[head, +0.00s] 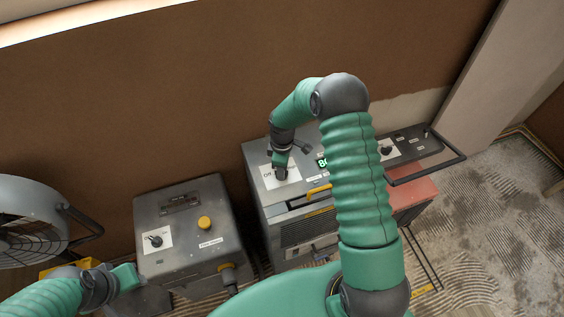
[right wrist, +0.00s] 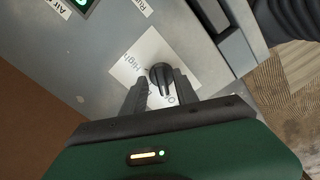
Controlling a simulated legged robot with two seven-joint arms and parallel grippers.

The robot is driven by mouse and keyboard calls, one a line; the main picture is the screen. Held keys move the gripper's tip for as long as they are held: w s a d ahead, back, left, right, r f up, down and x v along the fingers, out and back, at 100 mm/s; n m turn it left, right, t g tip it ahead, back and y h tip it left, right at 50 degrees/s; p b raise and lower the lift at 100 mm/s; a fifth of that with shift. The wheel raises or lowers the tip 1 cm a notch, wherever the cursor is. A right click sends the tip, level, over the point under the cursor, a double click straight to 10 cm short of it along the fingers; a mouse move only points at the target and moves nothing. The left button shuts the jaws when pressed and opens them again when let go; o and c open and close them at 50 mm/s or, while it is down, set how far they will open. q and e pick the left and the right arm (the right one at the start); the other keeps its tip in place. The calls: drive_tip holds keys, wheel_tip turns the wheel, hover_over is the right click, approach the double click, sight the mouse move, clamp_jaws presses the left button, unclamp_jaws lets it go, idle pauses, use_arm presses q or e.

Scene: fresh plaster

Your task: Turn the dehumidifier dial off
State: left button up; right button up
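A grey machine (head: 262,150) with a green digital display (head: 321,163) stands against the brown wall; I take it as the dehumidifier. Its black dial (right wrist: 160,76) sits on a white label reading "High" and, partly hidden, a word starting with "O". My right gripper (right wrist: 160,84) reaches down over this dial, with one finger on each side and small gaps visible, so it is open around the knob. In the head view this gripper (head: 281,172) largely hides the dial beside "Off". My left gripper (head: 131,277) is low at the left, away from this machine; its opening is unclear.
A grey box (head: 185,265) with another dial (head: 155,241) and a yellow button (head: 205,223) stands left. A fan (head: 28,225) is at the far left. Right of the display are a further dial (head: 386,150) and a black handle bar (head: 430,172). Floor at right is open.

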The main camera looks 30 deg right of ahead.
wheel_tip(320, 180, up, 17)
drive_tip(key=b, duration=0.2)
drive_tip(key=shift+f, duration=0.2)
